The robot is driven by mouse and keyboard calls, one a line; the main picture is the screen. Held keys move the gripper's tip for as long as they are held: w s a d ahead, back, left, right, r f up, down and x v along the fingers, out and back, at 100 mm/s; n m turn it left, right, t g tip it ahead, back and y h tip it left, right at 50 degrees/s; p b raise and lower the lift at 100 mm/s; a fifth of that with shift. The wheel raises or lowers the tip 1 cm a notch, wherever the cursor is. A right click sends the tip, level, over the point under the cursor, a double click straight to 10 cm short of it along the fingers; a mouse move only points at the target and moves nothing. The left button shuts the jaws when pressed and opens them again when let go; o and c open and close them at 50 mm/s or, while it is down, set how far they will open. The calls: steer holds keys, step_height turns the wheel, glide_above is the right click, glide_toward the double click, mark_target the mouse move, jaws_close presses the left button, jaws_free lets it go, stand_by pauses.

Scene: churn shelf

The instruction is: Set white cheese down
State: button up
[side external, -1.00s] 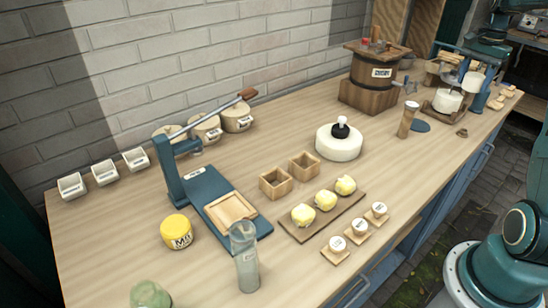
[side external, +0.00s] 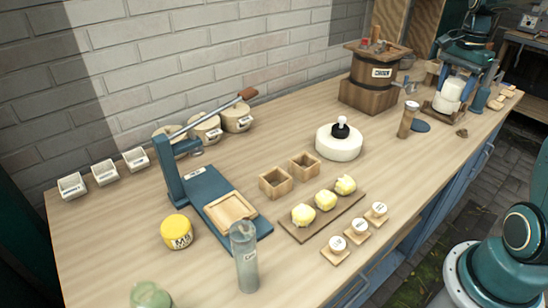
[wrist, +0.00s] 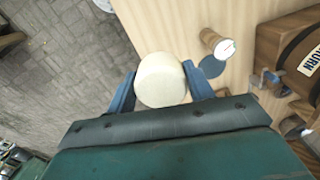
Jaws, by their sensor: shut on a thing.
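My gripper (wrist: 160,78) is shut on a pale, round white cheese (wrist: 161,84), with one blue finger on each side of it. In the side external view my gripper (side external: 458,75) is at the far right end of the bench. The held cheese (side external: 453,87) is there, in front of my gripper's dark body. Another white round piece (side external: 446,104) shows just below it, on a wooden-based stand (side external: 430,109). Whether the held cheese touches this lower piece cannot be told. In the wrist view the held cheese hides what lies under it.
The churn (side external: 372,75) is farther left. A large white round (side external: 338,145) with a black knob is mid-bench. The bench's front edge is close by on the right.

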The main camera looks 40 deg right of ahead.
glide_above(420, 169)
step_height(420, 169, down, 16)
steer(key=shift+d+f, duration=0.1)
stand_by(0.8)
steer(key=shift+f, duration=2.1)
steer(key=shift+f, duration=0.15)
steer(key=o, duration=1)
steer(key=shift+r, duration=0.2)
